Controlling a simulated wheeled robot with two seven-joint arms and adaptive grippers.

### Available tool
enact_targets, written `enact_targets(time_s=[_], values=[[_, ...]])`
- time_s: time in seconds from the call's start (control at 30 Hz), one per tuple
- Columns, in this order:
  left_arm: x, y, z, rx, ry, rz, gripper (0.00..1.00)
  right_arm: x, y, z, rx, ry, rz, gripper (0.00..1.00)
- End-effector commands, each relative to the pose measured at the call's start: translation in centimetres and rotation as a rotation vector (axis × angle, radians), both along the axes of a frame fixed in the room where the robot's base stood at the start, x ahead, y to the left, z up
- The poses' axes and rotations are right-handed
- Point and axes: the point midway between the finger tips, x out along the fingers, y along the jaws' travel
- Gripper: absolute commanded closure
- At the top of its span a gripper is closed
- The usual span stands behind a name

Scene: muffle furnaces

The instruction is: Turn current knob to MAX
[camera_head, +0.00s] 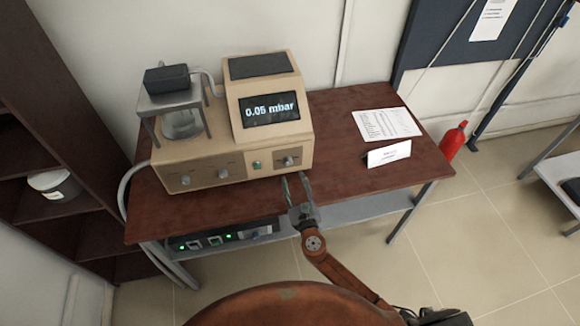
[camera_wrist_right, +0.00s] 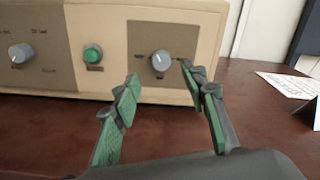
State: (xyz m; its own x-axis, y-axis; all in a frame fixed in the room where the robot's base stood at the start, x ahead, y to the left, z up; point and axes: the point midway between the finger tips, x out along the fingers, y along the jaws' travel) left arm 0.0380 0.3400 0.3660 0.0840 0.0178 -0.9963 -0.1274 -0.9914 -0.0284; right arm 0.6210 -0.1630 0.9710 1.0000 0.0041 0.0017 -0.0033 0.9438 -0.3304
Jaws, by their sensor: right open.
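The beige machine (camera_head: 220,140) stands on a dark red-brown table, and its screen (camera_head: 270,109) reads 0.05 mbar. A round grey knob (camera_head: 289,161) is at the right end of its front panel; it also shows in the right wrist view (camera_wrist_right: 161,61). The lettering around it is too small to read surely. My right gripper (camera_head: 296,180) is open and empty in front of this knob. In the right wrist view its green-padded fingertips (camera_wrist_right: 158,75) stand apart, to the left and right of the knob, with no clear contact. My left gripper is not in view.
A green button (camera_wrist_right: 92,54) and another grey knob (camera_wrist_right: 20,54) lie left of the knob. A red bottle (camera_head: 453,140) stands beyond the table's right end.

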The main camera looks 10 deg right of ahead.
Motion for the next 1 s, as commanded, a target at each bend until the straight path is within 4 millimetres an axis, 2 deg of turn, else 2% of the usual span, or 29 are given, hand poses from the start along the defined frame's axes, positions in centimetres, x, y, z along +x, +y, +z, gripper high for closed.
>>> enact_targets(time_s=[0.3, 0.43, 0.8, 1.0], values=[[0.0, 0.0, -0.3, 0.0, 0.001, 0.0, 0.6, 4.9, -0.1, 0.0, 0.006, 0.0, -0.003, 0.6], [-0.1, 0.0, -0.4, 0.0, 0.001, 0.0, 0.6, 6.3, -0.1, 0.0, 0.007, 0.001, -0.003, 0.6], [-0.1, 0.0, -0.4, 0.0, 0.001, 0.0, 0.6, 6.9, -0.1, 0.0, 0.01, 0.002, -0.004, 0.6], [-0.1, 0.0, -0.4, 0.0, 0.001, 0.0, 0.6, 6.9, -0.1, 0.0, 0.01, 0.002, -0.004, 0.73]])
